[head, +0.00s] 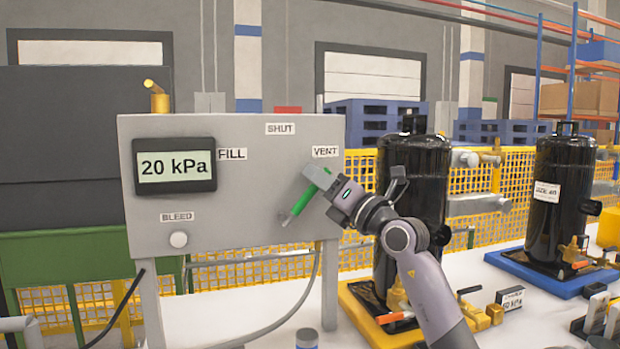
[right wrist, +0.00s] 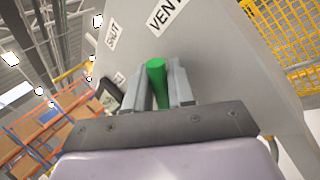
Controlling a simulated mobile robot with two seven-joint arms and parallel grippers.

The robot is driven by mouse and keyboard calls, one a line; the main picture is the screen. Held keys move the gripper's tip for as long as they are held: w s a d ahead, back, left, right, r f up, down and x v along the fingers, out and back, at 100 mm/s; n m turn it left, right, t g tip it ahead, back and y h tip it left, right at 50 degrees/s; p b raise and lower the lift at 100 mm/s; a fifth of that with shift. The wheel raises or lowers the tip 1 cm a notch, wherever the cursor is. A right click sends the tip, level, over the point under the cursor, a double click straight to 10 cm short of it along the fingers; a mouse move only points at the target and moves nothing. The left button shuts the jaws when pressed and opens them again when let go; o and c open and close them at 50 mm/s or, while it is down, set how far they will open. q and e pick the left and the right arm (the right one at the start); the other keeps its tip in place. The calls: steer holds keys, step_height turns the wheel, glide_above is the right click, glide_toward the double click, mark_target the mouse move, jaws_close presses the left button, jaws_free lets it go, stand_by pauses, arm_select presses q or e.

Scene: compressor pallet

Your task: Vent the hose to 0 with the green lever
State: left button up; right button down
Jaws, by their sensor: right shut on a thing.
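The grey panel (head: 240,200) carries a display (head: 174,166) reading 20 kPa, with labels FILL, SHUT, VENT and BLEED. The green lever (head: 300,203) slants across the panel's right part, its upper end just below the VENT label (head: 325,152). My right gripper (head: 318,177) is shut on the lever near that upper end and hides part of it. In the right wrist view, the green lever (right wrist: 157,80) stands between the two grey fingers, and the VENT label (right wrist: 165,14) is close by. My left gripper is not in view.
A round bleed knob (head: 179,240) sits low on the panel. A hose (head: 285,318) curves below it. A black compressor (head: 412,185) on a yellow pallet stands right of the panel, behind my right arm. Another black compressor (head: 560,215) stands on a blue pallet further right.

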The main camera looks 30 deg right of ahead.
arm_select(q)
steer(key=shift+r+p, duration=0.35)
arm_select(e)
steer(key=shift+s+d+f+m+t+h, duration=0.1)
steer(key=shift+d+f+m+t+h, duration=0.25)
steer(key=shift+m, duration=0.3)
steer(key=shift+s+d+f+m+t+h, duration=0.1)
steer(key=shift+d+f+m+t+h, duration=0.2)
steer(key=shift+m, duration=0.35)
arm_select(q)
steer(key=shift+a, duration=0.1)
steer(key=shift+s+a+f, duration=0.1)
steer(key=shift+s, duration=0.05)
arm_select(e)
steer(key=c, duration=1.1)
jaws_free()
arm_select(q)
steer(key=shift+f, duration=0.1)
arm_select(e)
steer(key=shift+f, duration=0.1)
